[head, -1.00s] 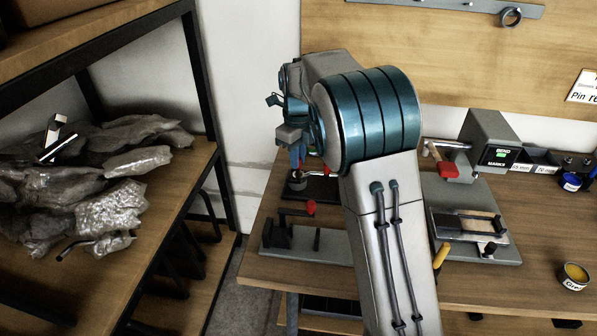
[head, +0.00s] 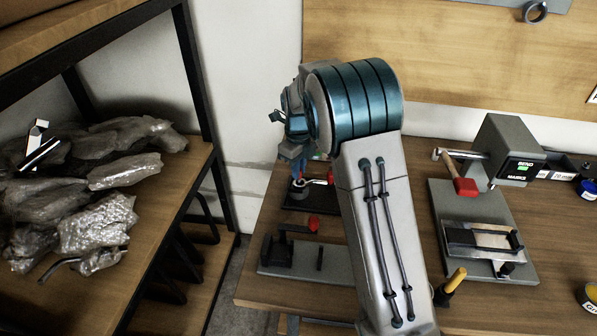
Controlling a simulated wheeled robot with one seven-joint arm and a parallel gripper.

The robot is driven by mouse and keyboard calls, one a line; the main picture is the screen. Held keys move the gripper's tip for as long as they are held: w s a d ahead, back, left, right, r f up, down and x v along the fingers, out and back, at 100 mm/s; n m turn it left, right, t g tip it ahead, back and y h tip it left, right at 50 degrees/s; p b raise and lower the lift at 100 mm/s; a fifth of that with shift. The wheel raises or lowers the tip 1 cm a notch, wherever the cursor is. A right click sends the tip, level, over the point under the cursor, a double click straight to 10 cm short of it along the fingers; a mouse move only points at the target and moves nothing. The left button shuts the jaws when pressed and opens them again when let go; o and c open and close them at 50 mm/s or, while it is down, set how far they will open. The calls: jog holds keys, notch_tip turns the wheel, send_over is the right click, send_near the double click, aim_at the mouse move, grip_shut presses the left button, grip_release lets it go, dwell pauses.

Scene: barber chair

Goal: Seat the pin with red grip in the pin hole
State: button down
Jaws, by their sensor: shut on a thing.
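My gripper (head: 298,174) points down over a black mat or tray (head: 295,203) at the back left of the bench, partly hidden by my arm. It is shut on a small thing. Bits of red show at its fingertips, which fits the pin with red grip, but the pin's shape cannot be made out. A dark round piece (head: 299,188) stands right below the fingertips. I cannot tell whether the held thing touches it, and no pin hole can be made out.
A grey fixture with a red-knobbed lever (head: 313,223) sits in front of the mat. A shelf with wrapped bundles (head: 95,215) stands left.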

jog(key=shift+f, duration=0.8)
jog(key=shift+f, duration=0.2)
jog(key=c, duration=1.4)
grip_release()
jog(key=shift+c, duration=0.2)
